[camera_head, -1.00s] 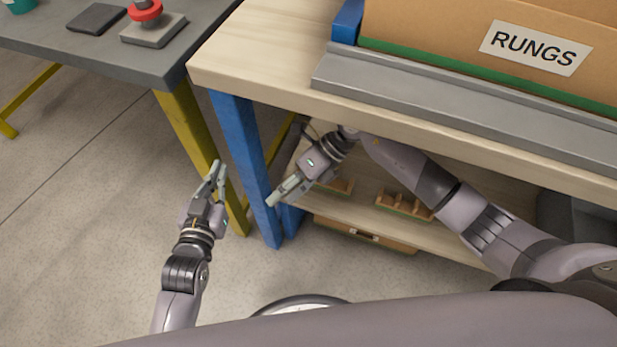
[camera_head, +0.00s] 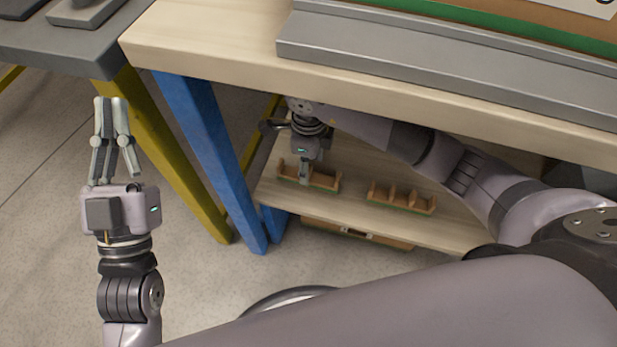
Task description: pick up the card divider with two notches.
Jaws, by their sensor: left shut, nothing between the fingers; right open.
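Two small brown wooden dividers with green bases sit on the lower shelf. The left divider (camera_head: 325,181) shows an upright at each end; its middle is partly hidden by my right gripper, so I cannot count its notches for sure. The right divider (camera_head: 402,200) has several uprights with gaps between. My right gripper (camera_head: 304,176) points down at the left divider, open, its fingers at or just above it; I cannot tell whether they touch. My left gripper (camera_head: 113,138) is shut and empty, raised at the left, away from the shelf.
The wooden bench top (camera_head: 210,42) with a grey rail (camera_head: 430,80) overhangs the lower shelf (camera_head: 350,205). A blue leg (camera_head: 212,155) and a yellow leg (camera_head: 165,150) stand left of the shelf. A brown box (camera_head: 355,232) shows below it.

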